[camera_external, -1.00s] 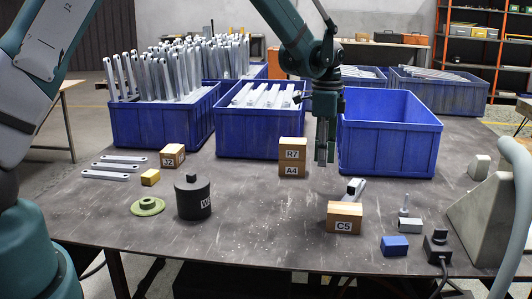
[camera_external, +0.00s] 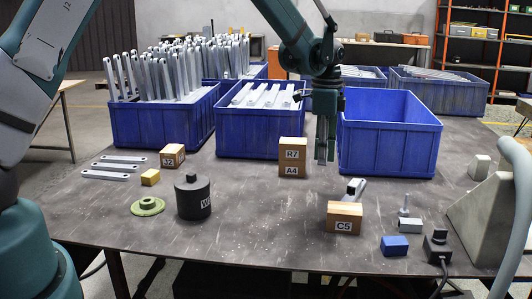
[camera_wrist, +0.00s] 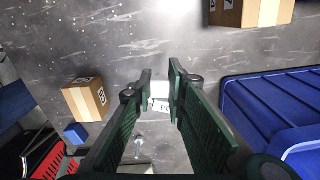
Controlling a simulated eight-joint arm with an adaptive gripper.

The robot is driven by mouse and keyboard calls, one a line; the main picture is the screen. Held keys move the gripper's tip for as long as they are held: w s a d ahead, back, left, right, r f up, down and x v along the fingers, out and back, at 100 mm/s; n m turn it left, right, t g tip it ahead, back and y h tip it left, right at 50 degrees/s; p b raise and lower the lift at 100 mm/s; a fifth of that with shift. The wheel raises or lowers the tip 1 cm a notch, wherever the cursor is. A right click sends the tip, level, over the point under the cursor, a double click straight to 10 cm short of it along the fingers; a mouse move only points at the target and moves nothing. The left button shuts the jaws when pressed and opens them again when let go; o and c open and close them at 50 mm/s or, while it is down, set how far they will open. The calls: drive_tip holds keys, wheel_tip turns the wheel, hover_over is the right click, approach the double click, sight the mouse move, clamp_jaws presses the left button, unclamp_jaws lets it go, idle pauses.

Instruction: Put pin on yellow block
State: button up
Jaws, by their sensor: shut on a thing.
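My gripper (camera_external: 325,160) hangs above the table, in front of the blue bins; its fingers also show in the wrist view (camera_wrist: 161,88). It is shut on a small pale piece (camera_wrist: 160,104) with dark marks, largely hidden by the fingers, so I cannot tell what it is. A small yellow block (camera_external: 150,177) lies at the left of the table, with its top bare. A slim grey pin-like piece (camera_external: 404,206) stands upright at the right, apart from the gripper.
A wooden C5 block (camera_external: 344,217) stands in front, with a silver part (camera_external: 353,188) behind it. Stacked R7 and A4 blocks (camera_external: 292,157) stand left of the gripper. A black weight (camera_external: 193,200) and green disc (camera_external: 147,206) are near the yellow block. An empty blue bin (camera_external: 388,150) is at right.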

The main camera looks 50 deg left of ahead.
drive_tip(key=s+a+r, duration=0.1)
drive_tip(key=s+a, duration=0.6)
drive_tip(key=a, duration=0.7)
wheel_tip(320, 180, up, 3)
drive_tip(key=n+p, duration=0.2)
hover_over(150, 173)
drive_tip(key=shift+f, duration=0.1)
drive_tip(key=shift+f, duration=0.1)
drive_tip(key=shift+f+b, duration=0.75)
drive_tip(key=shift+f, duration=2.25)
drive_tip(key=shift+f, duration=0.15)
drive_tip(key=shift+f+b, duration=0.45)
drive_tip(key=shift+f, duration=1.3)
drive_tip(key=shift+f, duration=0.15)
